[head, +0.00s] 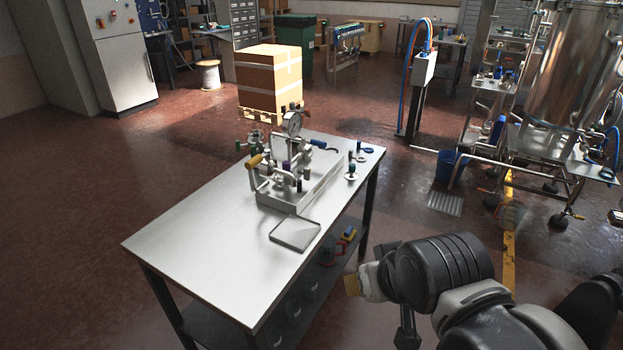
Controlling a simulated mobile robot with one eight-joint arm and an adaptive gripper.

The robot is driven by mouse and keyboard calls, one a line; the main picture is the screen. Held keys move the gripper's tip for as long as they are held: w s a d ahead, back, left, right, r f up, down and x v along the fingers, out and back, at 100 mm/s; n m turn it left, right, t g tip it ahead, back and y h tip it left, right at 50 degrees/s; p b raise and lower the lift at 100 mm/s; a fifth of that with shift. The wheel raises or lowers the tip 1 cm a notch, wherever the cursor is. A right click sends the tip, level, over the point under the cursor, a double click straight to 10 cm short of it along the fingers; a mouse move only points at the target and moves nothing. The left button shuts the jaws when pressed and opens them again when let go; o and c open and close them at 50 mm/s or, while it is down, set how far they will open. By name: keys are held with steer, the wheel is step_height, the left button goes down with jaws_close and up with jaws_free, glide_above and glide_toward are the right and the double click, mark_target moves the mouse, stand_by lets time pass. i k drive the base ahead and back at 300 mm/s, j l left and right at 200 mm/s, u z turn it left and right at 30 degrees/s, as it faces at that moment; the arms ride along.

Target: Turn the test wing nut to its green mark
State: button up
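A metal test rig (298,190) with a round pressure gauge (292,123), pipes and coloured handles stands on the far half of a steel table (200,255). One handle is yellow (256,160) and one is blue (318,144). The test wing nut and its green mark are too small to pick out among the fittings. My arm comes in from the lower right. My gripper (362,285), with a yellowish tip, is beside the table's right side, well apart from the rig. Its fingers are too unclear to show whether it is open or shut.
A shallow grey tray (295,233) lies in front of the rig. Small fittings (352,170) stand to its right. The near left tabletop is bare. A lower shelf (325,262) holds several items. A carton (268,82) stands behind; a steel tank (575,65) is at right.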

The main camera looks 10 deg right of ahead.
mark_target(306, 173)
steer(key=i+j+z, duration=0.2)
steer(key=z, duration=0.2)
steer(key=i+j+z, duration=0.35)
steer(key=k+l, duration=0.05)
